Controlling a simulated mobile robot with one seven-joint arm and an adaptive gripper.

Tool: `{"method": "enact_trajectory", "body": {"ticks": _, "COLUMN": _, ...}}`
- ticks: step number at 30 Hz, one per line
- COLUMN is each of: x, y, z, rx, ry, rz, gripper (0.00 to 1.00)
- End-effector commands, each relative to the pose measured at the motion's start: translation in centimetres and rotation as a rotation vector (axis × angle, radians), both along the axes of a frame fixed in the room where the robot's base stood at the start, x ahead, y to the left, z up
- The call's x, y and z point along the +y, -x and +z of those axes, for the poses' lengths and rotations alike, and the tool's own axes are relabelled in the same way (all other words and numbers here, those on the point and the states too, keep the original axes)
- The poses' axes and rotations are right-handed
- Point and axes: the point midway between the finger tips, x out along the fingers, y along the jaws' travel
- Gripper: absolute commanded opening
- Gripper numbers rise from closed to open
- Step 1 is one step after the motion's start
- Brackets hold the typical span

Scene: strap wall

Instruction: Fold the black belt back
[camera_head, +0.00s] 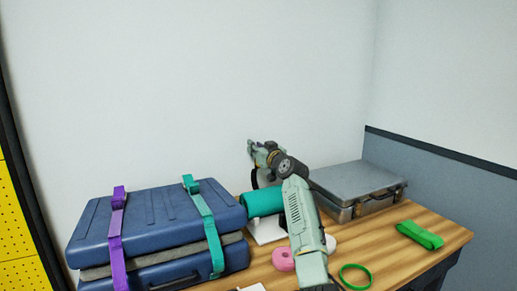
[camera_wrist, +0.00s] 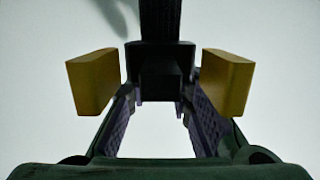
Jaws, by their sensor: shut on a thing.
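The black belt (camera_wrist: 160,22) shows in the wrist view as a dark band running up out of the top of the picture. Its wider black end piece (camera_wrist: 160,62) sits between the two fingers. My gripper (camera_wrist: 160,84), with yellow fingertips and purple ribbed pads, is shut on this end piece. In the head view my gripper (camera_head: 251,148) is small, up against the pale wall above the back of the table. My arm hides much of what lies behind it, and I cannot clearly make out the belt there.
Stacked blue cases (camera_head: 150,222) with a purple strap (camera_head: 117,235) and a teal strap (camera_head: 204,218) stand left. A teal roll (camera_head: 262,203), pink roll (camera_head: 283,260), green ring (camera_head: 355,277), grey case (camera_head: 355,180) and folded green strap (camera_head: 420,235) are on the wooden table (camera_head: 400,262).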

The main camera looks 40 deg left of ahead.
Motion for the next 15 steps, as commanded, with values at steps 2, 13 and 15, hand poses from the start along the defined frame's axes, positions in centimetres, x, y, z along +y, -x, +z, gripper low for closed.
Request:
{"method": "enact_trajectory", "body": {"ticks": 2, "x": 0.22, "y": 0.02, "z": -0.16, "rx": -0.003, "ry": 0.001, "rz": 0.0, "gripper": 0.0}}
{"method": "enact_trajectory", "body": {"ticks": 13, "x": 0.28, "y": -0.02, "z": -0.35, "rx": -0.003, "ry": 0.005, "rz": 0.0, "gripper": 0.0}}
{"method": "enact_trajectory", "body": {"ticks": 15, "x": 0.28, "y": -0.01, "z": -0.38, "rx": -0.003, "ry": 0.006, "rz": 0.001, "gripper": 0.21}}
